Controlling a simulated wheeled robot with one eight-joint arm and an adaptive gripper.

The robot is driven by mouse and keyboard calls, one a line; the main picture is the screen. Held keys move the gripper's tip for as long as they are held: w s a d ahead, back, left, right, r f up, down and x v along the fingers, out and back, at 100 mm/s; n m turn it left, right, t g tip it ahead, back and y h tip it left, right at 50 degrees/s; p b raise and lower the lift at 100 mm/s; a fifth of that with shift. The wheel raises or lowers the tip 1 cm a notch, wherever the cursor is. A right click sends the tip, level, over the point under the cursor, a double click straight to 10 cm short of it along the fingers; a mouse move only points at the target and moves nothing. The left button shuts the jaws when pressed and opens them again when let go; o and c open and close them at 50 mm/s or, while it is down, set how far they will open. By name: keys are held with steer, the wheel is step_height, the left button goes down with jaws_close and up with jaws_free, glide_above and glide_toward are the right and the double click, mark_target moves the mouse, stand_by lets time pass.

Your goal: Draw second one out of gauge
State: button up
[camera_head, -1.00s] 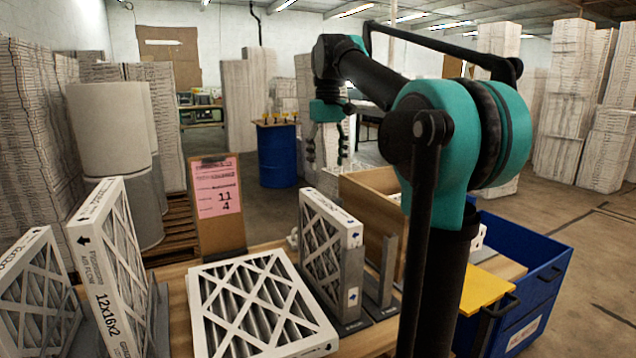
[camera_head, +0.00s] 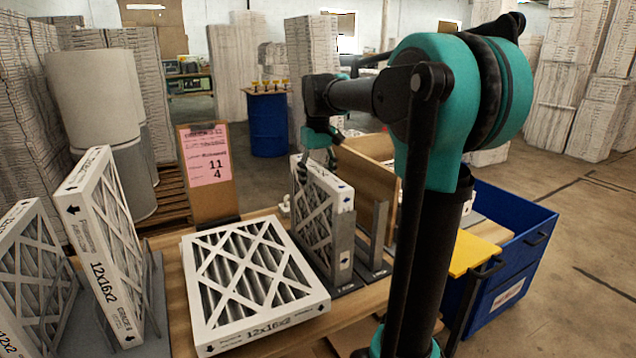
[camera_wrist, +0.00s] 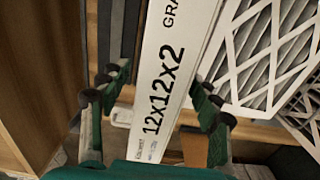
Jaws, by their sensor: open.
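A white-framed filter (camera_head: 318,205) stands upright in a grey slotted gauge (camera_head: 380,240) on the wooden bench. In the wrist view the edge of this filter (camera_wrist: 165,75) reads 12x12x2. My gripper (camera_head: 317,160) is at the filter's top, at its far end, pointing down. In the wrist view my gripper (camera_wrist: 160,98) is open, with one finger on each side of the filter's edge. A gap shows at the left finger; I cannot tell whether the right finger touches. The filter's lower part in the slot is hidden from the wrist view.
A 12x16x2 filter (camera_head: 250,280) lies flat left of the gauge. More filters (camera_head: 100,240) stand upright at far left. A clipboard with a pink sheet (camera_head: 208,160) stands behind.

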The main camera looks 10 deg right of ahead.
steer(key=shift+f, duration=0.5)
